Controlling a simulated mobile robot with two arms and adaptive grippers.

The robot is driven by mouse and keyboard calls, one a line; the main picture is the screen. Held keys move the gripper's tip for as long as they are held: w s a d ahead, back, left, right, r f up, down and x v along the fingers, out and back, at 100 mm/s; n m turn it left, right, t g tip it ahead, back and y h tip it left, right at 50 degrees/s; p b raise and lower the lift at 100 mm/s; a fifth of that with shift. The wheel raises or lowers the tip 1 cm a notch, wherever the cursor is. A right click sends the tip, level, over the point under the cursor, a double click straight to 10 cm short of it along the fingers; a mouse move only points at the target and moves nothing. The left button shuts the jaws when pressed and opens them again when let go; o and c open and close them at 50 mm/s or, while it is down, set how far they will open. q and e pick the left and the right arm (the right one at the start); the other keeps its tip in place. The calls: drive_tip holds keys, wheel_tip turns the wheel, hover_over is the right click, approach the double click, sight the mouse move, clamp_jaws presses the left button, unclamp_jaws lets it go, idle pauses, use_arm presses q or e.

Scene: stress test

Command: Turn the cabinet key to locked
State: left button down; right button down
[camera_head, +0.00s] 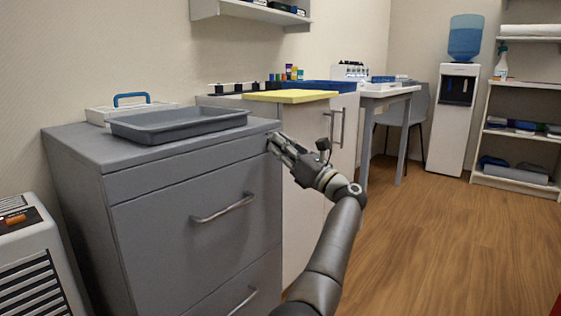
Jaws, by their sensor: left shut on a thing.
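The grey cabinet (188,182) stands at the left with drawer fronts and bar handles. My left gripper (276,144) is at the upper right corner of its front, just below the top edge. Its fingers are closed at the cabinet face, shut on the cabinet key. The key is hidden by the fingers and too small to make out, so its turn angle cannot be told. My left arm reaches up from the bottom of the view. My right gripper is not in view.
A grey tray (180,124) and a white case with a blue handle (130,110) lie on the cabinet. A white cupboard (301,205) with a yellow board (290,96) stands right beside it. A vented unit (35,262) is at lower left. The wooden floor (445,250) at right is clear.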

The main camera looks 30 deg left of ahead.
use_arm(q)
drive_tip(key=shift+f+n+g+b, duration=0.2)
drive_tip(key=shift+n+g+b, duration=0.55)
drive_tip(key=shift+n, duration=0.45)
drive_tip(key=c, duration=1.6)
unclamp_jaws()
drive_tip(key=shift+r, duration=0.1)
drive_tip(key=w+v, duration=0.1)
drive_tip(key=v, duration=1.1)
drive_tip(key=shift+s, duration=0.4)
